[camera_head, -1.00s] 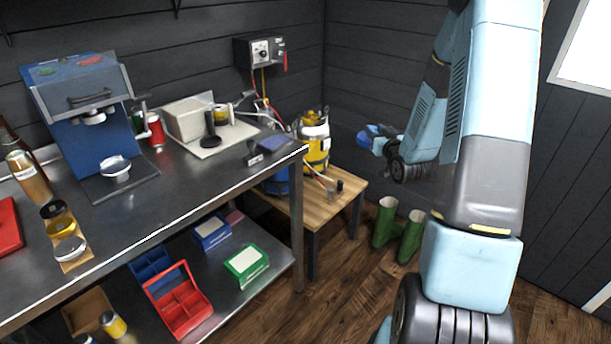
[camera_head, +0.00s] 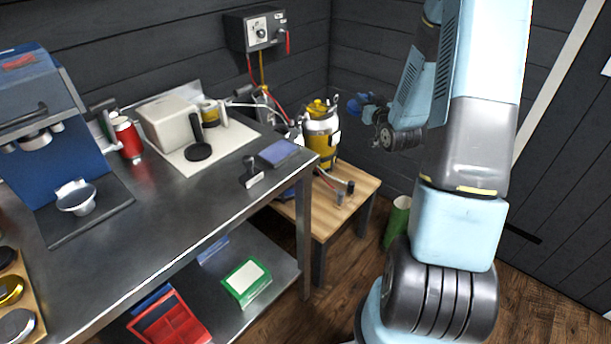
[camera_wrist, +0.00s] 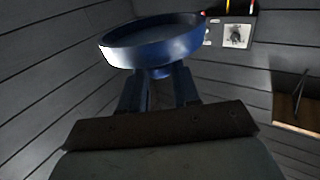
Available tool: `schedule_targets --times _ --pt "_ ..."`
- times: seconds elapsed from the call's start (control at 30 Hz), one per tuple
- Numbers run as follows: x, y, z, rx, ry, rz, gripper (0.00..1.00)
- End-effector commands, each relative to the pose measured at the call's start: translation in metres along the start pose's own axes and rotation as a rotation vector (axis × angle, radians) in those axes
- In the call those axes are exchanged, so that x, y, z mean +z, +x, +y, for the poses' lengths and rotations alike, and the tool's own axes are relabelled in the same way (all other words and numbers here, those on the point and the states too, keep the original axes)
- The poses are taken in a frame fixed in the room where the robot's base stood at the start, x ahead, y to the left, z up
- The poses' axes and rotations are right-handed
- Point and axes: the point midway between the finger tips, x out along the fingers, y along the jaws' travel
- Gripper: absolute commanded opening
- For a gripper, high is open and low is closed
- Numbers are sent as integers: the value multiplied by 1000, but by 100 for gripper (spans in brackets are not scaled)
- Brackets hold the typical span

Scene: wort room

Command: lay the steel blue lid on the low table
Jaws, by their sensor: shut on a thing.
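The steel blue lid (camera_wrist: 152,42) shows large in the wrist view as a shallow round dish shape. My gripper (camera_wrist: 160,88) is shut on the narrow part under it, its two fingers below the rim. In the head view the lid (camera_head: 361,104) is small and partly hidden by the end of my arm, in the air to the right of the yellow vessel. The low table (camera_head: 363,184) has a light wooden top and stands beyond the right end of the steel bench. The lid is up above the table's level and apart from it.
On the low table stand a yellow vessel (camera_head: 321,136) and a small dark cylinder (camera_head: 350,187) with a hose. The steel bench (camera_head: 190,195) fills the left. The table's front right part is mostly clear.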

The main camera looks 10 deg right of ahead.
Motion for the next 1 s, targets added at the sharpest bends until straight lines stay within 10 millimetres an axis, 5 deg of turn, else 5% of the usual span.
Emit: schedule_targets --times 0.27,0.47,1.0 --pt "1 -3 14 21 0 0 0" --pt "23 7 12 -15 2 -1 0" --pt "169 45 -28 -263 4 -3 0"
